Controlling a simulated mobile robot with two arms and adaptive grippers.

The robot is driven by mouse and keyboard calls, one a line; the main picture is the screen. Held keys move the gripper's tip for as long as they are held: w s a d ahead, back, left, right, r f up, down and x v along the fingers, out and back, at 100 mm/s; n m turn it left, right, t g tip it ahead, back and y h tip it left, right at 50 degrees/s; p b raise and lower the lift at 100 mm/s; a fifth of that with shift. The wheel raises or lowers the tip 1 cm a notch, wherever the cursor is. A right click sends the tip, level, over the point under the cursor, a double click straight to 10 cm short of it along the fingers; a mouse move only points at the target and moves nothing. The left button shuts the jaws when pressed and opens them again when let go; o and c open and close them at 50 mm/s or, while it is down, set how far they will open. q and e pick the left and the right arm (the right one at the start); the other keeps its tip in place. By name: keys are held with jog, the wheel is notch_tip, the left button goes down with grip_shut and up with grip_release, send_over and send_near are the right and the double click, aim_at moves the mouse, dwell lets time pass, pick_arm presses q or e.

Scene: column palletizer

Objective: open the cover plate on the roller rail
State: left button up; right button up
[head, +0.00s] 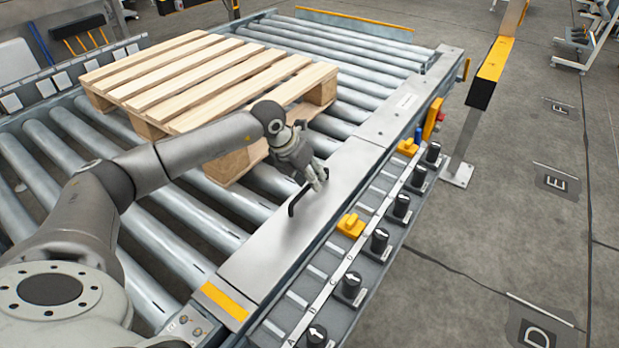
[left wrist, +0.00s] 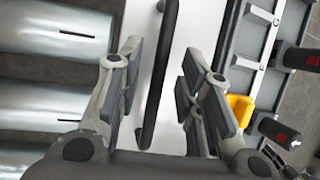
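The cover plate (head: 275,235) is a smooth silver-grey plate lying flat along the roller rail in the head view. A slim black bar handle (head: 293,203) stands on it. My left gripper (head: 317,181) is over the plate at the far end of the handle. In the left wrist view the two fingers of this gripper (left wrist: 163,68) are spread apart. The black handle (left wrist: 151,112) runs between them, with a gap on both sides. The pale plate (left wrist: 178,40) shows behind it. My right gripper is not in view.
A wooden pallet (head: 200,75) rests on the metal rollers (head: 180,210) left of the rail. Black knobs (head: 380,240) and yellow blocks (head: 350,225) line the rail's right side. A post with a yellow-and-black box (head: 490,70) stands at the right. Beyond lies open floor.

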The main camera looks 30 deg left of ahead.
pick_arm(q)
jog(key=shift+f, duration=0.2)
jog(key=shift+c, duration=0.3)
grip_shut()
jog(key=shift+r, duration=0.15)
